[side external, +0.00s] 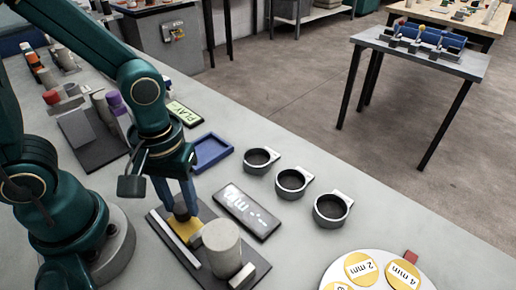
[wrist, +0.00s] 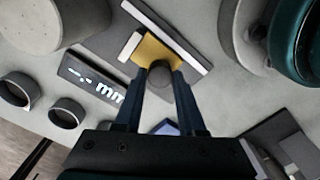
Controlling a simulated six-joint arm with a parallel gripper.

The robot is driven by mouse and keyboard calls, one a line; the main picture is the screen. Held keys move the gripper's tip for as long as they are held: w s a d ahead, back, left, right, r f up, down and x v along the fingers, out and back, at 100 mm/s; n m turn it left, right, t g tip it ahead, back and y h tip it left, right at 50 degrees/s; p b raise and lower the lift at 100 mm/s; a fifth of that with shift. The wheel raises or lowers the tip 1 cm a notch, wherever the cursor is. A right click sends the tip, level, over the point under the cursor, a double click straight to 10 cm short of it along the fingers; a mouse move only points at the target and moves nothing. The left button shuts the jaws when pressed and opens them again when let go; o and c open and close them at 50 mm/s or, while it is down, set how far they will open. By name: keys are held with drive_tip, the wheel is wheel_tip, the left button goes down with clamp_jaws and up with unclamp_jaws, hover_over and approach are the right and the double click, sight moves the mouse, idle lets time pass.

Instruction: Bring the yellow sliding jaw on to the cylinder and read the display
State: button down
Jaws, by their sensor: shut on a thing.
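The yellow sliding jaw (side external: 186,227) sits on the gauge's rail, on the dark base plate (side external: 262,267). It also shows in the wrist view (wrist: 152,49). My gripper (side external: 182,207) is shut on the jaw's dark round knob (wrist: 161,70), with a blue finger on each side. The grey cylinder (side external: 222,250) stands upright on the plate; in the wrist view (wrist: 52,22) a gap shows between it and the jaw's pale face (wrist: 130,46). The fixed jaw (side external: 242,276) is at the cylinder's other side. The display (side external: 247,211) shows dashes and "mm", no number.
Three grey ring holders (side external: 291,183) stand right of the display. A blue tray (side external: 211,152) and a green-lit PLAY panel (side external: 184,113) lie behind. A round board with yellow size discs (side external: 361,267) is at the front right.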

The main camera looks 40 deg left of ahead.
sight(198, 230)
drive_tip(key=shift+d, duration=1.9)
drive_tip(key=c, duration=0.5)
unclamp_jaws()
drive_tip(key=shift+r, duration=2.6)
